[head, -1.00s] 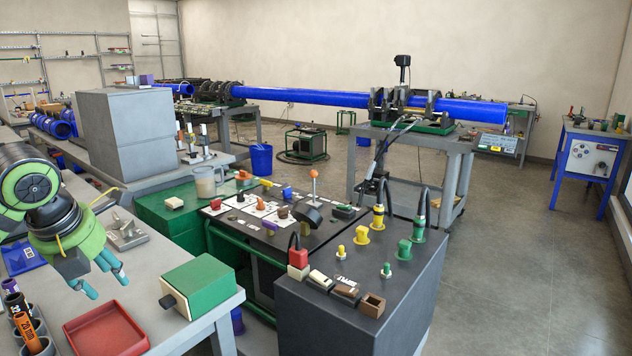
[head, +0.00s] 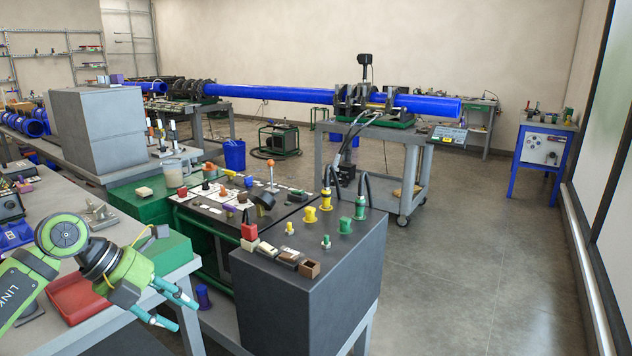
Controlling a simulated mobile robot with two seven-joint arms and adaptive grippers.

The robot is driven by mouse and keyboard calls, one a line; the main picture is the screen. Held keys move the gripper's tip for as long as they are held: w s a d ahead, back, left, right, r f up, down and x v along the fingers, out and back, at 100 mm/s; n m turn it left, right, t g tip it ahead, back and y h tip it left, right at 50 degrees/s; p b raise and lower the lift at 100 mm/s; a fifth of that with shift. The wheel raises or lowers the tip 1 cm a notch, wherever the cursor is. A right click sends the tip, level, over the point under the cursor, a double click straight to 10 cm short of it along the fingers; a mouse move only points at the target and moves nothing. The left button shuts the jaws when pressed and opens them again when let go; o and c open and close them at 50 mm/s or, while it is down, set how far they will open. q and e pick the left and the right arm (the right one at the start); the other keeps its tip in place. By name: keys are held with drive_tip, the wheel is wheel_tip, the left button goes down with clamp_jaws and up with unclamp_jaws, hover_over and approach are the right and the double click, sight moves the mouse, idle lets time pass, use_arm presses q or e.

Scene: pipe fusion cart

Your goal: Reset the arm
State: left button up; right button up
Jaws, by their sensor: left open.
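My left arm comes in from the left in green and black. Its gripper (head: 177,312) has light-blue fingertips, is open and empty, and hangs at the right edge of the grey bench, pointing down to the right. The left hand partly covers a red tray (head: 72,298) and a green box (head: 165,250) on that bench. My right gripper is not in view.
A dark control cart (head: 300,285) with coloured knobs and connectors stands just right of the left gripper. Blue pipe (head: 270,93) runs across the back into a clamp machine on a grey cart (head: 385,140). A blue bin (head: 234,155) stands behind. Floor at the right is clear.

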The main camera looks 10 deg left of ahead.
use_arm(q)
drive_tip(key=w+d+f+n+t+h+p, duration=0.2)
drive_tip(key=w+d+f+n+t+h, duration=0.4)
drive_tip(key=d+f+n, duration=0.25)
drive_tip(key=s+a+f+n+t+y, duration=0.1)
drive_tip(key=s+a+f+n+y, duration=0.15)
drive_tip(key=f+n, duration=0.4)
drive_tip(key=s+a+f+n+t+y+p, duration=0.1)
drive_tip(key=f+n+t+y, duration=0.15)
drive_tip(key=f, duration=0.75)
drive_tip(key=s+a+f+n+t+y, duration=0.1)
drive_tip(key=a+f+n+y, duration=0.15)
drive_tip(key=f+n, duration=0.4)
drive_tip(key=s+f+n+g+y+p, duration=0.1)
drive_tip(key=s+f+n+g+y, duration=0.45)
drive_tip(key=s+f, duration=1.3)
drive_tip(key=s+d+f+n+g, duration=0.1)
drive_tip(key=s+d+f+g, duration=0.2)
drive_tip(key=s, duration=1.1)
drive_tip(key=s+d+f+n+g+p, duration=0.1)
drive_tip(key=s+d+f+g, duration=0.2)
drive_tip(key=s, duration=1)
wheel_tip(320, 180, down, 3)
drive_tip(key=shift+s+r+n+g, duration=0.1)
drive_tip(key=shift+s+n+g, duration=0.25)
drive_tip(key=shift+g, duration=0.45)
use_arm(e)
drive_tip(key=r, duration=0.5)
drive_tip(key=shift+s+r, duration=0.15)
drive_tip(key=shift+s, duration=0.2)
